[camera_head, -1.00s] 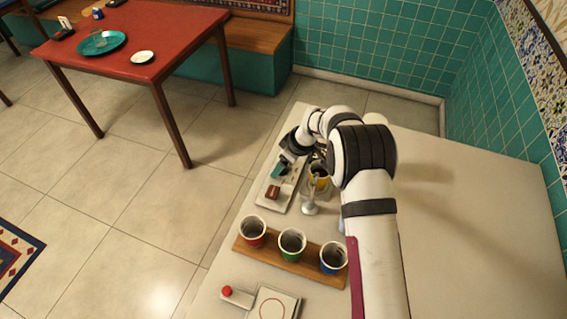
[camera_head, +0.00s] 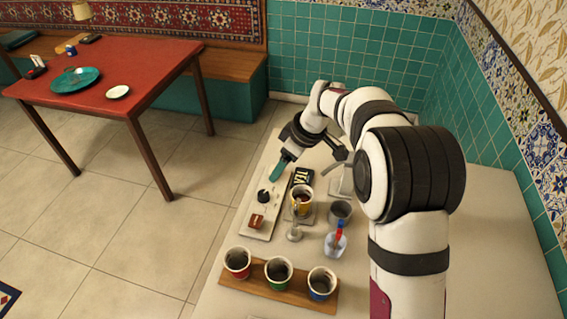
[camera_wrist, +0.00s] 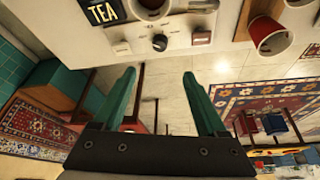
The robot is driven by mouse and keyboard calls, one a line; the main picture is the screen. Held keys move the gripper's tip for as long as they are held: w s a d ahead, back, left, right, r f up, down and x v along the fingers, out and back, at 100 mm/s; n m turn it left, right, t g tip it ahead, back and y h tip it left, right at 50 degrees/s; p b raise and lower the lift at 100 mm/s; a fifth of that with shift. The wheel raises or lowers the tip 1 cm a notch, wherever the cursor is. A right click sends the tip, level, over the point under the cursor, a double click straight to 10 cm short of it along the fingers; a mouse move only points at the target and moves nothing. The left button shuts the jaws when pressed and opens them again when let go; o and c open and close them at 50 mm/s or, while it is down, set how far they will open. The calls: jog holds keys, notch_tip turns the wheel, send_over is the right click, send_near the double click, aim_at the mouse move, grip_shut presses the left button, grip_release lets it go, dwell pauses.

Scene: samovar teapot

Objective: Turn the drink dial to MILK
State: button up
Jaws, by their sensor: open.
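A black round dial (camera_head: 263,196) sits on a pale panel (camera_head: 246,229) at the left side of the white counter. In the wrist view the dial (camera_wrist: 159,43) shows upside-down-looking, between and beyond my fingertips, with a small light mark on it. My gripper (camera_head: 279,171) has teal fingers; they are apart and empty, near the panel's far end and clear of the dial. The wrist view shows my gripper (camera_wrist: 158,74) wide open. A black TEA sign (camera_wrist: 104,12) is near the dial. I cannot read any MILK label.
A reddish-brown block (camera_head: 256,222) sits on the panel's near end. A wooden rack (camera_head: 230,272) holds three cups in front.

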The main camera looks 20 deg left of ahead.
aim_at(263, 194)
jog(key=s+a+m+t+h, duration=0.2)
jog(key=s+a+m+t, duration=0.15)
jog(key=m, duration=0.55)
jog(key=shift+g, duration=0.35)
jog(key=x, duration=1.5)
jog(key=shift+s+d+f, duration=0.1)
jog(key=shift+s+f, duration=0.05)
jog(key=shift+f, duration=0.3)
grip_shut()
